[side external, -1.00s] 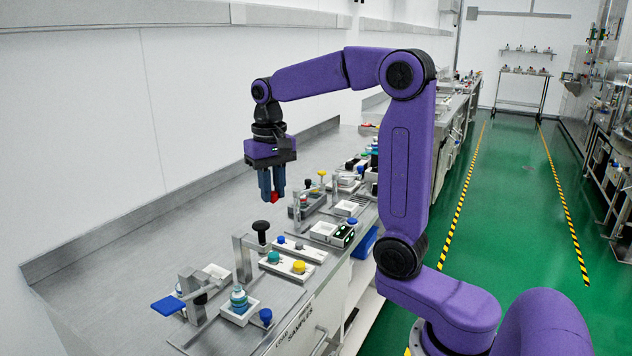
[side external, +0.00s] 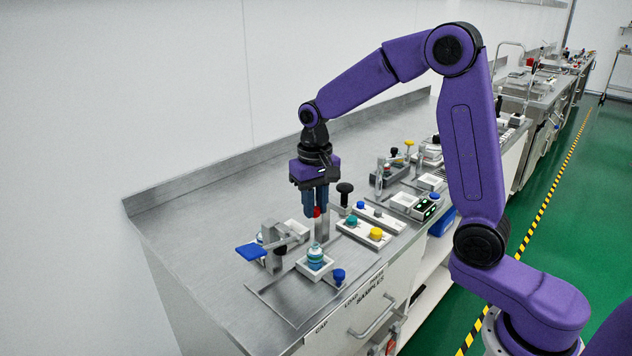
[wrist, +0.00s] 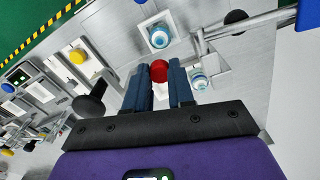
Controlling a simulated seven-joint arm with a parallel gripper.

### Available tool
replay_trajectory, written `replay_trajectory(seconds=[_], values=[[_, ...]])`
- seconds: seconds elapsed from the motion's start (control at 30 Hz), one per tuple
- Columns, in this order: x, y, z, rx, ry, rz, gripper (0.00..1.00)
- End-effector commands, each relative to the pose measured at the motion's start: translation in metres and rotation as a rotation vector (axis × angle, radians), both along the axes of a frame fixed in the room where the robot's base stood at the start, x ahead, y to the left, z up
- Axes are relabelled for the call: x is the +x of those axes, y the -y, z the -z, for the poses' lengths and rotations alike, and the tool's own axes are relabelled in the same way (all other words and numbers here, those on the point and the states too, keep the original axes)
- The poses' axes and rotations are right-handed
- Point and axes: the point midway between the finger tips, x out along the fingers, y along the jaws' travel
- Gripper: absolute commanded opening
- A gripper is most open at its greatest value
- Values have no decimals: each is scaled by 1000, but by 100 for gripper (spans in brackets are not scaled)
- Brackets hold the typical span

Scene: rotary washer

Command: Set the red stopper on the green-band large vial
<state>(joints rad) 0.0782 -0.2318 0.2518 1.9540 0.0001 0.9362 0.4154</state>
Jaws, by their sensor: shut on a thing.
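My gripper (side external: 315,207) is shut on the red stopper (side external: 317,212), which shows between the fingertips in the wrist view (wrist: 159,71). The gripper points down and is held above the bench. A large vial with a green-teal band (side external: 315,255) stands upright in a white square holder near the bench's front edge. It also shows in the wrist view (wrist: 160,37), apart from the stopper. A second vial (wrist: 198,78) stands close to the clamp; in the side view it is partly hidden.
A clamp with a blue paddle (side external: 252,251) stands left of the vial. A blue stopper (side external: 338,275) sits at the holder's right. A black-knobbed post (side external: 345,190) and a tray with a yellow stopper (side external: 376,234) are to the right. The bench's back left is clear.

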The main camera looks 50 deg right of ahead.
Motion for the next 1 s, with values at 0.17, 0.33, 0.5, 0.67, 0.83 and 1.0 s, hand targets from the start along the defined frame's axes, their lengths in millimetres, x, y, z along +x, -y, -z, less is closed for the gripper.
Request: replay_trajectory(seconds=[0.17,0.33,0.5,0.67,0.83,1.0], values=[[0,0,12,0,0,0,0],[0,0,20,0,0,0,0],[-1,1,31,0,-2,1,0],[0,1,42,-1,-1,1,0],[0,1,54,0,-1,1,0],[0,0,64,0,0,1,0]])
